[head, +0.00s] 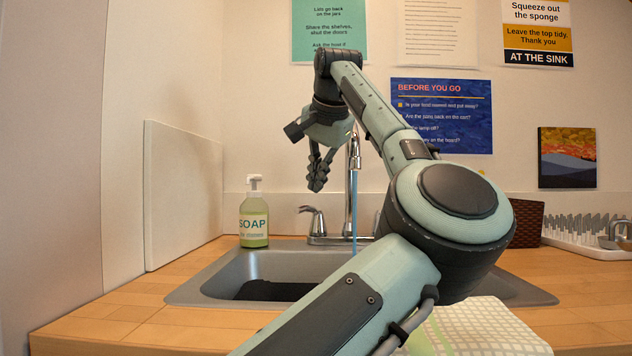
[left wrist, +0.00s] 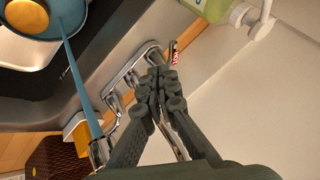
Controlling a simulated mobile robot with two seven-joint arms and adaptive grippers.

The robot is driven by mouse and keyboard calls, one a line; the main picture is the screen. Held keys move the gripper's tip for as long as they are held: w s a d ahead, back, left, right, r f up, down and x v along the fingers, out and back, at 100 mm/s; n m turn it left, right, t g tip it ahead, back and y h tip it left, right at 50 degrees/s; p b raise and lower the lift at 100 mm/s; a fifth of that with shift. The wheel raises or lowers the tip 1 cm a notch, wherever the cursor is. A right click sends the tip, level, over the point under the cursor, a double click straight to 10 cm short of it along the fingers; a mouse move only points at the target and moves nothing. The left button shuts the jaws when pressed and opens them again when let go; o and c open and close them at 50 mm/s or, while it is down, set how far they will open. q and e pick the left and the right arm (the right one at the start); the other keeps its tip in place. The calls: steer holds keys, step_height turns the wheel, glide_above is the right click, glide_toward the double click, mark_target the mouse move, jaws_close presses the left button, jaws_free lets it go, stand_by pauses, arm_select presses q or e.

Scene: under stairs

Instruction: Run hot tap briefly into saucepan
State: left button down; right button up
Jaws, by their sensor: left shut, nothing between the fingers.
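The chrome tap (head: 352,150) stands behind the sink, and a blue stream of water (head: 354,205) runs from its spout. The tap's left lever (head: 312,220) shows on the base; a red HOT label (left wrist: 174,54) shows beside the fingers in the left wrist view. My left gripper (head: 318,172) is shut and empty, above the lever in the head view; whether it touches cannot be told. My arm hides much of the sink.
The grey sink (head: 215,277) holds a dark mat (left wrist: 62,92). A soap bottle (head: 254,218) stands left of the tap. A brown basket (head: 528,222) and a white dish rack (head: 585,240) stand at right. A checked cloth (head: 480,328) lies in front. Bare counter shows at left.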

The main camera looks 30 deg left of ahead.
arm_select(q)
steer(key=x, duration=0.7)
steer(key=shift+f+b, duration=0.1)
steer(key=shift+b, duration=0.3)
arm_select(e)
steer(key=shift+s+d+r+t, duration=0.15)
steer(key=shift+d+r+t, duration=0.05)
steer(key=shift+r+t, duration=0.3)
steer(key=shift+s+d+r+t, duration=0.15)
steer(key=shift+r+t, duration=0.25)
steer(key=shift+r, duration=0.1)
